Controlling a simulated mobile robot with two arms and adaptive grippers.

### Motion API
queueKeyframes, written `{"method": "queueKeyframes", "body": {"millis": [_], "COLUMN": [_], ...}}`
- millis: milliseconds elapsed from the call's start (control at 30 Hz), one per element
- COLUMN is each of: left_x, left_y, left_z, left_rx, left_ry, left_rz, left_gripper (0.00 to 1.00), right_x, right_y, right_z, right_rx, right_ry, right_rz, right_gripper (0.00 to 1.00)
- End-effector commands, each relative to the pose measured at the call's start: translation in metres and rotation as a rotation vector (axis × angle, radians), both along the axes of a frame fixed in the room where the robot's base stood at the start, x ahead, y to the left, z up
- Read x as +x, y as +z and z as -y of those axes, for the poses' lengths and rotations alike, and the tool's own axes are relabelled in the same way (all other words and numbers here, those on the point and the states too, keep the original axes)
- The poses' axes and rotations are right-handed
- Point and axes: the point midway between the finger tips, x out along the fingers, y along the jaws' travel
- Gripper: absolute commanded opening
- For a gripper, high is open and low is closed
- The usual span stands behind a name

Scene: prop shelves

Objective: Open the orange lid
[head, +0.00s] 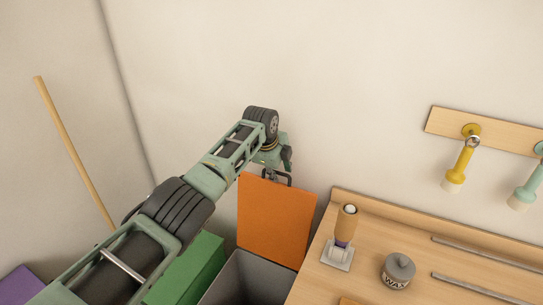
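The orange lid (276,220) stands raised, close to upright, at the back of a grey open-topped box (249,282). The box's dark inside shows in front of it. My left arm reaches in from the lower left. My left gripper (276,178) is at the lid's top edge, partly behind it. The fingers are small and partly hidden, so I cannot tell whether they are open, shut or touching the lid. My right gripper is not in view.
A green box (188,268) stands left of the grey box, partly behind my arm. A wooden shelf top (365,262) to the right holds a brown-handled stamp (344,228) and a grey wax tin (398,271). A wooden pole (72,150) leans at left.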

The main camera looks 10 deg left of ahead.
Motion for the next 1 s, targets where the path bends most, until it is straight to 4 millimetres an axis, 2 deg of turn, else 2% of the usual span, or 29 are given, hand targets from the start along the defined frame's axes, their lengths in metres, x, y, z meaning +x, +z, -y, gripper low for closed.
{"method": "queueKeyframes", "body": {"millis": [167, 633, 800, 1000], "left_x": [-0.007, -0.036, -0.041, -0.042], "left_y": [0.016, 0.09, 0.102, 0.104], "left_z": [-0.004, -0.014, -0.016, -0.016], "left_rx": [0.002, 0.002, 0.002, 0.002], "left_ry": [0.001, 0.002, 0.002, 0.002], "left_rz": [0.006, 0.01, 0.009, 0.008], "left_gripper": [0.28, 0.28, 0.28, 0.28], "right_x": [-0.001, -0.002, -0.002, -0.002], "right_y": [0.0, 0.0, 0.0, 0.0], "right_z": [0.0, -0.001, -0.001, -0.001], "right_rx": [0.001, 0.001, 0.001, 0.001], "right_ry": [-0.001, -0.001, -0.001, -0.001], "right_rz": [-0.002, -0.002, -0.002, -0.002], "right_gripper": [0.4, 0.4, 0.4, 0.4]}}
